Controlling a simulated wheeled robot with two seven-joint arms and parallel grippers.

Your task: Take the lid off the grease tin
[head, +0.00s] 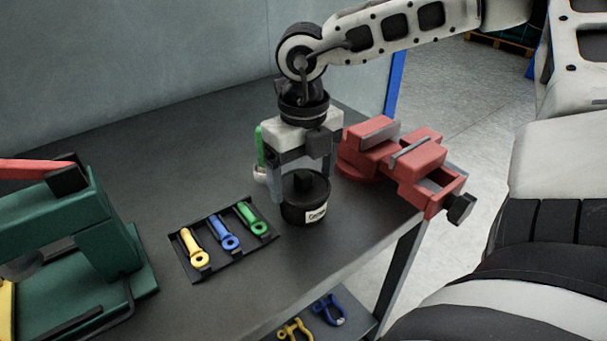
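The grease tin (306,211) is a short black round tin with a white label, upright near the right end of the dark workbench. Its black lid (290,192) is on top, with a raised knob (305,182) in the middle. My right gripper (304,188) points straight down over the tin. Its fingers are spread, one on each side of the knob, with a visible gap to it. Whether the fingertips touch the lid's edge cannot be told. My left gripper is not in view.
A red vise (403,160) stands close behind and right of the tin. A black tray (226,252) with yellow, blue and green tools lies left of it. A green machine (75,235) stands at the left. A green-and-white item (260,150) is partly hidden beside my gripper. Shackles lie on a lower shelf.

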